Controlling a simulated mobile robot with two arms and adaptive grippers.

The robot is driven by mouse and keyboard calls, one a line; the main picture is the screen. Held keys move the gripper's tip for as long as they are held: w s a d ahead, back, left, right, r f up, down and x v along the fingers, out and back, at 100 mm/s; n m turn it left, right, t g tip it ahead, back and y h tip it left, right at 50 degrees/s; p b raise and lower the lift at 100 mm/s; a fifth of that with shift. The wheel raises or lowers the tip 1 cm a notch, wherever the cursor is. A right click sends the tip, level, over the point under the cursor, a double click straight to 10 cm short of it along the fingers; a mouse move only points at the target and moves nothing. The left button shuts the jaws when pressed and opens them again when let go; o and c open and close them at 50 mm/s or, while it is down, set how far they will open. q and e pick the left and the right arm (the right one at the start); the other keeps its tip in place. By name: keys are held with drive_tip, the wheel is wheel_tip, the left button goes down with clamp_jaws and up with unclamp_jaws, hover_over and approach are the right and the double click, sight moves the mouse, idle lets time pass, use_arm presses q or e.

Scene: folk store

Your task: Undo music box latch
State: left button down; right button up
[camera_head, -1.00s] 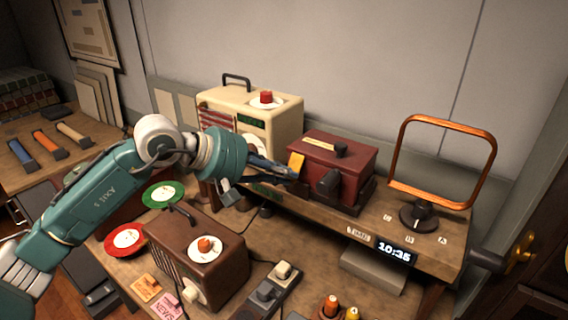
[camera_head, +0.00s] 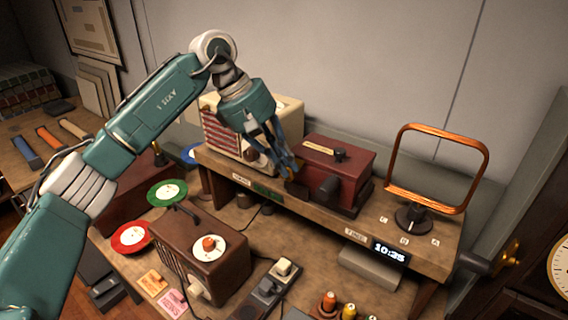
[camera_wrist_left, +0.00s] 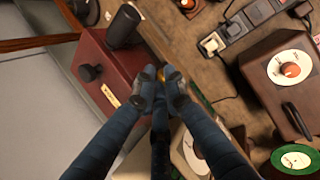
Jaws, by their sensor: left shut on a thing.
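The music box (camera_head: 345,165) is a dark red box on the raised wooden shelf in the head view. It has a black knob and a pale label on top, and a dark cylinder on its front. It also shows in the left wrist view (camera_wrist_left: 107,65). My left gripper (camera_head: 291,167) reaches down to the box's left end, its blue fingers together. In the left wrist view, the fingertips (camera_wrist_left: 163,82) close around a small yellow-orange piece, seemingly the latch (camera_wrist_left: 162,74), mostly hidden by the fingers. My right gripper is not in view.
A cream radio (camera_head: 222,138) stands close behind my left gripper. A copper loop antenna (camera_head: 484,165) rises to the right of the box. A brown radio (camera_head: 190,250) and a power strip (camera_head: 268,287) lie on the lower bench. Wall space above the box is clear.

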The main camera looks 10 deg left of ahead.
use_arm(q)
drive_tip(key=shift+r, duration=0.1)
idle(0.3)
drive_tip(key=c, duration=1.9)
unclamp_jaws()
drive_tip(key=shift+r, duration=0.2)
drive_tip(key=v, duration=1.1)
drive_tip(key=shift+a+r, duration=0.15)
drive_tip(key=shift+r, duration=0.1)
drive_tip(key=shift+s, duration=0.15)
